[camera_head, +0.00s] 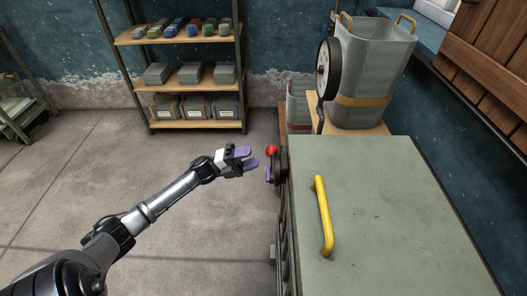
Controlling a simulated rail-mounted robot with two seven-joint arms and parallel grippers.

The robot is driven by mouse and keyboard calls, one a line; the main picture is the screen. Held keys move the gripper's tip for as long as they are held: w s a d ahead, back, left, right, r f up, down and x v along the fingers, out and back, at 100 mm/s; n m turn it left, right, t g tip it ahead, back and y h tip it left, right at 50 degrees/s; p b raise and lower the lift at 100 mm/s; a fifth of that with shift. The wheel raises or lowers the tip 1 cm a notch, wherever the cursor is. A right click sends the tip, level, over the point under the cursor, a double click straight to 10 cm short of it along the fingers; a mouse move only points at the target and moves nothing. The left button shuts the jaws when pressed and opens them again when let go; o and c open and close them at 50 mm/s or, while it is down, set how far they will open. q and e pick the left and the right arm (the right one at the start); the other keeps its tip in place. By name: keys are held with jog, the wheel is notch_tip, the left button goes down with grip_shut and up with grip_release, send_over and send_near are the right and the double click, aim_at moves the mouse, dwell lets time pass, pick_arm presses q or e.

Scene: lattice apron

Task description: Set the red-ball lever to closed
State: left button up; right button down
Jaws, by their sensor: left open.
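The red ball (271,150) of the lever sits at the left side of the grey-green cabinet (385,215), near its far left corner, beside a dark mount (281,163). The lever's shaft is mostly hidden, so its angle is hard to tell. A small purple piece (268,175) shows just below the ball; I cannot tell what it belongs to. My left gripper (251,158) has purple fingers spread apart, with nothing between them. It is just left of the ball, pointing toward it, with a small gap in the picture. My right gripper is not in view.
A yellow handle (322,217) stands up from the cabinet top. Behind the cabinet are a grey bin (375,65) and a round dark gauge (329,68). A shelf rack (190,87) stands at the back wall. The floor (90,170) at left is clear.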

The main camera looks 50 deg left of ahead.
pick_arm(q)
jog(key=shift+p+v, duration=0.35)
jog(key=shift+v, duration=2.65)
